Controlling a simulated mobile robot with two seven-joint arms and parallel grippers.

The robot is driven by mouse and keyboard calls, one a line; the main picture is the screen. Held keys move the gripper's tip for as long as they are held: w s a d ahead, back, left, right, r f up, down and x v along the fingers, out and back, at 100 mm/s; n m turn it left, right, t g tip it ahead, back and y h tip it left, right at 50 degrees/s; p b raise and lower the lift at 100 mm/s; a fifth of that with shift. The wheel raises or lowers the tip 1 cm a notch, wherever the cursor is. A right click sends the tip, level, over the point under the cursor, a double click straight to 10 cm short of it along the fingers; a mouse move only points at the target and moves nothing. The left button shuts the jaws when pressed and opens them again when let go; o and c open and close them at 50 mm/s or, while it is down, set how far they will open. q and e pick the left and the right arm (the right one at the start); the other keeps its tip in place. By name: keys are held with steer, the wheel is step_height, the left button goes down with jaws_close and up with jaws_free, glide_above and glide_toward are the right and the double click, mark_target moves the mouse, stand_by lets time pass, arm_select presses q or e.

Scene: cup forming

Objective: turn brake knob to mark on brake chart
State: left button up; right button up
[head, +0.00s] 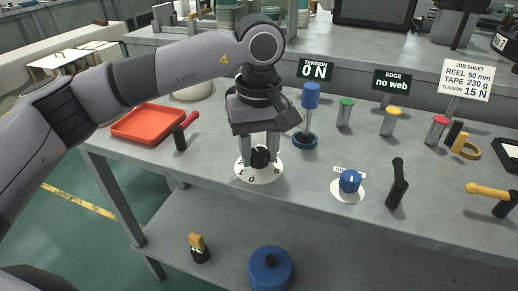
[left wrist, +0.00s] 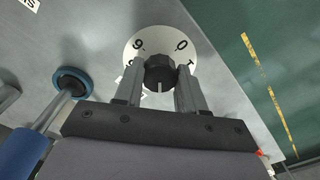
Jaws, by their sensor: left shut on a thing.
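The black brake knob (head: 261,157) stands on a round white dial with black numbers (head: 246,175) on the grey bench. My left gripper (head: 260,153) points down over the dial, with a finger on each side of the knob, shut on it. In the left wrist view the knob (left wrist: 160,72) sits between the two fingertips (left wrist: 158,88), and a pale pointer line shows on it. The gripper hides part of the dial numbers. No sheet labelled brake chart can be made out; a job sheet (head: 466,80) reads reel 50 mm, tape 230 g, tension 15 N. My right gripper is not in view.
A tension sign (head: 316,70) reads 0 N and an edge sign (head: 392,82) reads no web. A blue post (head: 310,98) stands close right of my gripper. A red tray (head: 148,123), red-handled lever (head: 185,130) and blue knob (head: 350,181) are also on the bench.

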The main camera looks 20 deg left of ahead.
mark_target(259, 153)
arm_select(q)
steer(key=shift+r, duration=0.1)
stand_by(0.4)
steer(key=o, duration=1.1)
steer(key=shift+c, duration=0.2)
steer(key=shift+r+p, duration=0.3)
steer(key=shift+r, duration=3.25)
